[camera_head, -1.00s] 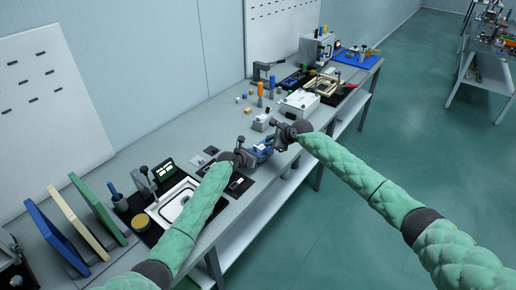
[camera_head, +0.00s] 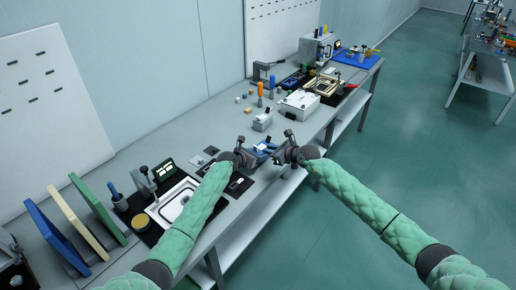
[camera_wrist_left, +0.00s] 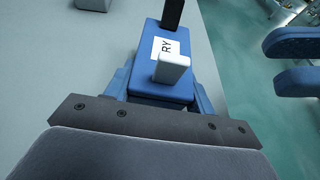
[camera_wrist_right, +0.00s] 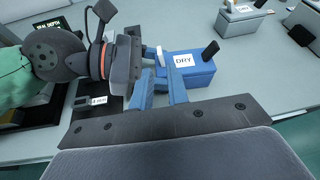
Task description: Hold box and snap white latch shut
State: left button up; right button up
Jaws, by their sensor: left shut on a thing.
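A blue box (camera_head: 262,148) labelled DRY sits at the bench's front edge. My left gripper (camera_head: 244,154) is shut on its near end; in the left wrist view the blue fingers flank the box (camera_wrist_left: 160,91). The white latch (camera_wrist_left: 172,66) stands up from the box at that end, and also shows in the right wrist view (camera_wrist_right: 159,56). A black lever (camera_wrist_right: 210,49) sticks up at the other end. My right gripper (camera_wrist_right: 160,88) is open and empty, with a narrow gap between its fingers, beside the box and apart from the latch.
A grey box (camera_head: 262,122) with a black lever stands behind the blue box, and a white box (camera_head: 299,102) beyond it. A tray with a metal basin (camera_head: 172,205) lies to the left. Open floor lies right of the bench.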

aim_at(258, 153)
jog(key=x, duration=0.7)
jog(key=shift+w+a+f, duration=0.2)
grip_shut()
